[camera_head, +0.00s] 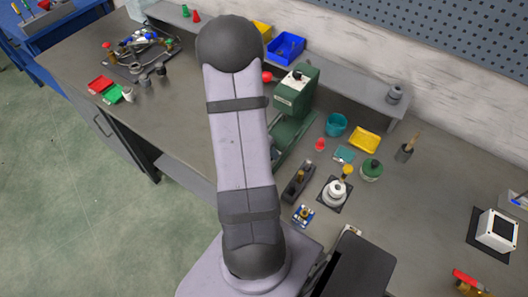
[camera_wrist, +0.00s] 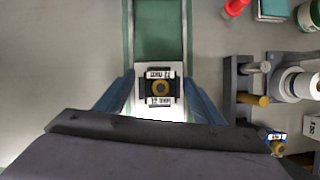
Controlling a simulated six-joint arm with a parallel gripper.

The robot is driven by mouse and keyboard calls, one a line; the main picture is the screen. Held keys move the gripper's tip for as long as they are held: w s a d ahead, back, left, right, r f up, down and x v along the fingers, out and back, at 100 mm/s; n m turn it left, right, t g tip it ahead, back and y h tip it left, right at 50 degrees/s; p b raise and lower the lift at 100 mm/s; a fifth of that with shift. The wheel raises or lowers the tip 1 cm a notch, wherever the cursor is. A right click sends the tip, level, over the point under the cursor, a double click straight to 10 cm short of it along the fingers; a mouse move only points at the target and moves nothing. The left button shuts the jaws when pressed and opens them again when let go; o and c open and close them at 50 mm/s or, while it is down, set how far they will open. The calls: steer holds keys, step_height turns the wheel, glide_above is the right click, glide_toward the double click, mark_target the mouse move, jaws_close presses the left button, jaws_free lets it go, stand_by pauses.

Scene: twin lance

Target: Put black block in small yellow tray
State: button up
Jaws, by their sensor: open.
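In the wrist view, a black block (camera_wrist: 148,87) with a brass-coloured ring on top sits on a white plate with printed labels, at the end of a green rail. My gripper (camera_wrist: 160,80) is open, with one blue finger on each side of the white plate and block. I cannot tell whether the fingers touch anything. In the head view, my arm hides the gripper and the block. The small yellow tray (camera_head: 365,139) lies on the bench to the right of the green machine and looks empty.
A green machine (camera_head: 296,92) stands beside my arm. Near the yellow tray are a teal cup (camera_head: 336,124), a green round piece (camera_head: 371,170) and a red piece (camera_head: 320,144). A dark fixture (camera_head: 298,182) and a white stepped part (camera_head: 335,192) stand in front. A yellow bin (camera_head: 262,30) is on the shelf.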

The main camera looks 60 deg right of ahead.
steer(key=c, duration=1.5)
steer(key=shift+r, duration=0.1)
step_height(320, 180, up, 10)
steer(key=p, duration=0.4)
steer(key=shift+p, duration=0.4)
